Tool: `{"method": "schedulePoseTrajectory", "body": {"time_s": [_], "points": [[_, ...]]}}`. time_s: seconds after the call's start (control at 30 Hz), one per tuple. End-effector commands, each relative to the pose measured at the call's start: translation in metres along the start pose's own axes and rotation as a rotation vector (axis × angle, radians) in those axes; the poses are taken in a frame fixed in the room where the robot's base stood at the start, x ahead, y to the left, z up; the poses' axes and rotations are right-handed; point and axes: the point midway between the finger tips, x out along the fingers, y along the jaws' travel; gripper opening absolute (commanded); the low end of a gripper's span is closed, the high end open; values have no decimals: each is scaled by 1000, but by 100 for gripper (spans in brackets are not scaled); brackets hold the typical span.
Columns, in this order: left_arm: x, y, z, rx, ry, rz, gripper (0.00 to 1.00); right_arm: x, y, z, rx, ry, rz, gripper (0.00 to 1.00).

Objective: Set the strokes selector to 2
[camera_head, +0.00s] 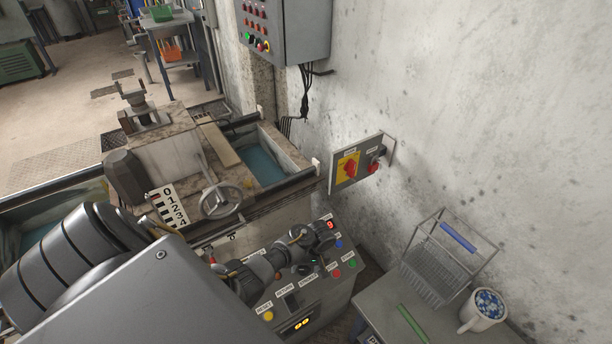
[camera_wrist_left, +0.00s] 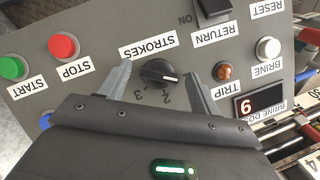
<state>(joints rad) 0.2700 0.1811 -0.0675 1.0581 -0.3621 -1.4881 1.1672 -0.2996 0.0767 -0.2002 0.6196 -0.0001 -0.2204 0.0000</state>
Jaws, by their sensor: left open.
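The strokes selector (camera_wrist_left: 160,73) is a round black knob on the grey control panel (camera_wrist_left: 90,22), under a STROKES label that appears upside down in the left wrist view. Its pale pointer mark faces right in that view. A 2 and a 3 show on the dial edge nearest my gripper; the other positions are hard to read. My left gripper (camera_wrist_left: 159,69) is open, with one finger on each side of the knob and visible gaps to it. In the head view my left gripper (camera_head: 302,266) is over the panel and largely hides the knob. My right gripper is not in view.
Close to the fingers are the red stop button (camera_wrist_left: 63,47), the amber trip lamp (camera_wrist_left: 225,71) and a red display (camera_wrist_left: 260,104). In the head view, a wall switch box (camera_head: 345,180) stands behind the panel, and a table with a wire basket (camera_head: 432,272) and mug (camera_head: 482,312) is at right.

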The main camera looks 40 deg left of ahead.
Motion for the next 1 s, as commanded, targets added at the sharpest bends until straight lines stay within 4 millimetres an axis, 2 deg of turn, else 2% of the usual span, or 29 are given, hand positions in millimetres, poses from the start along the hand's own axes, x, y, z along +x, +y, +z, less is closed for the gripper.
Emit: {"method": "schedulePoseTrajectory", "body": {"time_s": [0.27,0.6,1.0], "points": [[1,0,0,0,0,0,62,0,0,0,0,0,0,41],[1,0,0,0,0,-1,19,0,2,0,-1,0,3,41],[-1,0,-1,82,1,-39,19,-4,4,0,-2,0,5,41]]}}
